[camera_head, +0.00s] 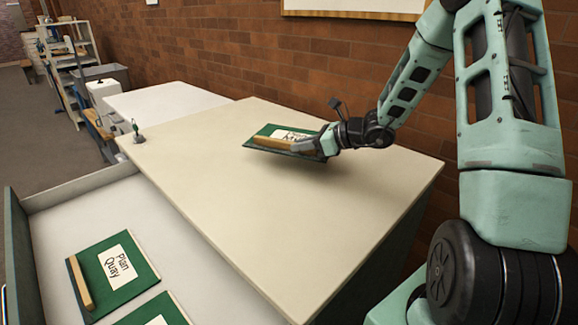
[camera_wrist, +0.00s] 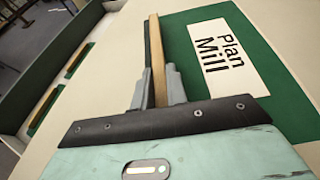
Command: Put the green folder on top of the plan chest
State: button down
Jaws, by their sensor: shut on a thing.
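The green folder (camera_head: 262,131) has a white label and a wooden grip strip along one edge. In the wrist view the folder (camera_wrist: 285,105) fills the right side, and its label reads "Plan Mill". My gripper (camera_head: 308,146) is shut on the wooden strip; the wrist view shows its fingers (camera_wrist: 160,88) on both sides of it. The folder is over the far part of the cream top of the plan chest (camera_head: 270,210), slightly tilted. I cannot tell whether it touches the top. My fingers partly hide the strip.
An open drawer (camera_head: 165,240) at the front left holds another green folder labelled "Plan Quay" (camera_head: 115,270) and part of one more. A brick wall (camera_head: 230,50) runs behind. Most of the top is clear.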

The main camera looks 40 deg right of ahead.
aim_at(301, 178)
notch_tip(301, 178, down, 8)
jog(key=shift+r, duration=0.25)
jog(key=shift+f, duration=0.1)
jog(key=c, duration=1.4)
grip_release()
